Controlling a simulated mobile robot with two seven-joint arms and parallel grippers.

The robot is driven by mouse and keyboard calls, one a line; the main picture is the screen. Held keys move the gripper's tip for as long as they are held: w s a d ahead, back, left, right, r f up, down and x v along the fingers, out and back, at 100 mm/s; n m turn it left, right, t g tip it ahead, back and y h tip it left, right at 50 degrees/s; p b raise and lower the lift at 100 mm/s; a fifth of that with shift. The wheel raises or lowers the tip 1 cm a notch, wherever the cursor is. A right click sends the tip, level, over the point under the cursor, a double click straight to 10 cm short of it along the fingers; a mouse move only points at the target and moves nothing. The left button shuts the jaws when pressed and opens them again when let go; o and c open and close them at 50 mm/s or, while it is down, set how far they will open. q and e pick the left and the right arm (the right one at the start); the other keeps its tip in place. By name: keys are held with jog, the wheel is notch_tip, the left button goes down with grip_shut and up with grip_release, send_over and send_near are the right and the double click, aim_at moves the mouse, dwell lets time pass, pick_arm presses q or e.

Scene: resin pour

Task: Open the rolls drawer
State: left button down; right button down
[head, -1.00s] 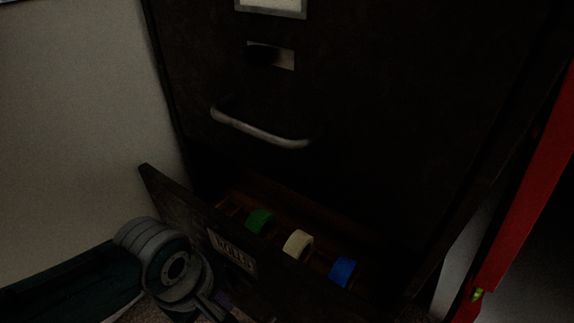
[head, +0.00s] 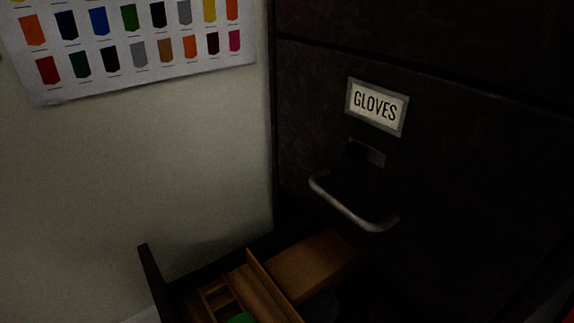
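The rolls drawer (head: 258,284) stands pulled out below the gloves drawer, at the bottom of the head view. Its wooden inside and dividers show, and its dark front panel (head: 151,276) is seen edge-on at the lower left. A green roll (head: 241,318) shows at the bottom edge of the picture. The drawer's label and handle are out of view. Neither of my grippers is in view.
The gloves drawer (head: 440,165) above is shut, with a GLOVES label (head: 377,106) and a metal bar handle (head: 350,208). A pale wall (head: 130,185) with a colour chart (head: 130,45) lies to the left of the cabinet.

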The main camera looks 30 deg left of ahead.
pick_arm(q)
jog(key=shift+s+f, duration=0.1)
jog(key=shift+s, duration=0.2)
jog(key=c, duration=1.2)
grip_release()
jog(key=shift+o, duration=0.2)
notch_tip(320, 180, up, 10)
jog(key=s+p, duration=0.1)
jog(key=p, duration=0.8)
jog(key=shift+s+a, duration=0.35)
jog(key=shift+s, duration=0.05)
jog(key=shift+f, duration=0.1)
